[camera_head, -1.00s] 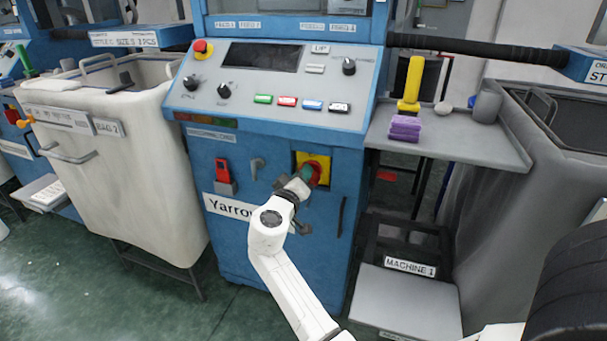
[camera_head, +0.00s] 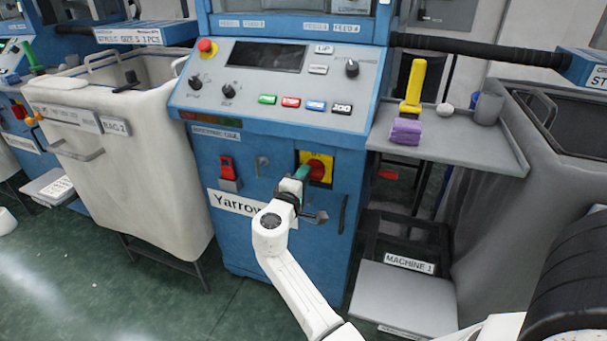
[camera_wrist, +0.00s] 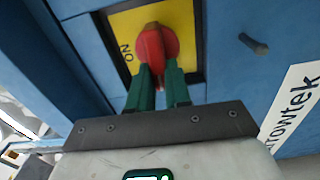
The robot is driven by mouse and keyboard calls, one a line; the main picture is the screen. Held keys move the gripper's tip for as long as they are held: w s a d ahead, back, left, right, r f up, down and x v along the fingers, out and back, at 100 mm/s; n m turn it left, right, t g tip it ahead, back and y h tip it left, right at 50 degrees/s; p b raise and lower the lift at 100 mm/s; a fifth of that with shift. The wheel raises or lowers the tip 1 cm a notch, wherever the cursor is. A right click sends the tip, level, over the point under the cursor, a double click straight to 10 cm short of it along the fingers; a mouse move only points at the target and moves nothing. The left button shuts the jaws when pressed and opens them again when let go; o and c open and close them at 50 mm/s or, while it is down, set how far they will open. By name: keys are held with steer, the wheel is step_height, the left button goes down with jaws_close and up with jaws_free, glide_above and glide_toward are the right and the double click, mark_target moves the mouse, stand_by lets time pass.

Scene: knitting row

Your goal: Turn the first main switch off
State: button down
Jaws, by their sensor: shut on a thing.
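The main switch is a red rotary knob (camera_wrist: 153,50) on a yellow plate (camera_wrist: 189,17) with the word ON at its left in the wrist view. In the head view the red knob (camera_head: 319,169) sits on the front of the blue machine (camera_head: 275,215), below the control panel. My gripper (camera_wrist: 160,80) has green fingers that are shut on the knob, one on each side of its lower part. In the head view my gripper (camera_head: 299,176) reaches the knob from the lower left and hides part of the plate.
A red switch (camera_head: 227,167) and a dark handle (camera_head: 341,214) are on the same cabinet front. A white bin (camera_head: 150,190) stands left. A grey shelf (camera_head: 470,150) with a purple block (camera_head: 406,131) sticks out right.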

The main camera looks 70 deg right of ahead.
steer(key=shift+n, duration=0.3)
steer(key=c, duration=1.1)
jaws_free()
steer(key=shift+o, duration=0.2)
steer(key=a+p, duration=0.1)
steer(key=a, duration=0.9)
steer(key=shift+s+a, duration=0.4)
